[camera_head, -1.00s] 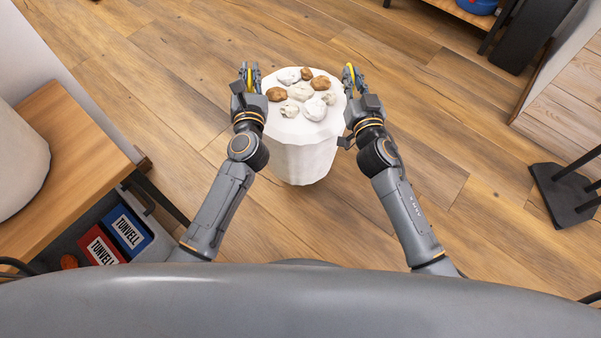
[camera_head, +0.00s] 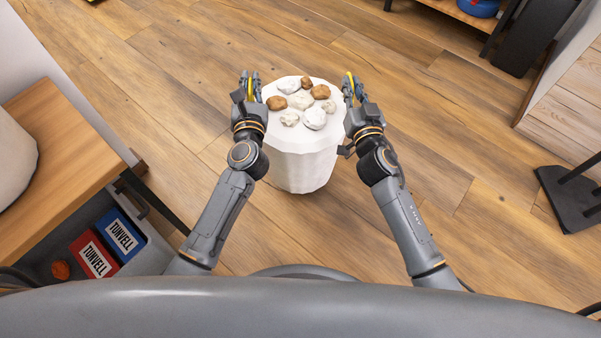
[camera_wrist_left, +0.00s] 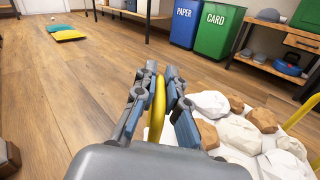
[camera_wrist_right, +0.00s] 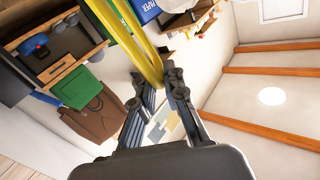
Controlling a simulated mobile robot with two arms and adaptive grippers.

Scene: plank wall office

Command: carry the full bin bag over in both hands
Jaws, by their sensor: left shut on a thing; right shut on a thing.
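The full bin bag (camera_head: 303,168) is white and ribbed, upright between my arms in the head view. White and brown crumpled lumps (camera_head: 301,101) fill its top. My left gripper (camera_head: 250,84) is at its left rim, shut on a yellow handle (camera_wrist_left: 158,105), seen between the fingers in the left wrist view. My right gripper (camera_head: 351,86) is at its right rim, shut on the other yellow handle (camera_wrist_right: 134,45), which runs into the fingers in the right wrist view. I cannot tell whether the bag's base touches the floor.
A wooden bench (camera_head: 65,150) with red and blue boxes (camera_head: 105,246) under it stands close on the left. A dark stand (camera_head: 570,200) and a wooden cabinet (camera_head: 565,105) are on the right. Blue and green bins (camera_wrist_left: 218,32) stand farther off. Plank floor ahead is clear.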

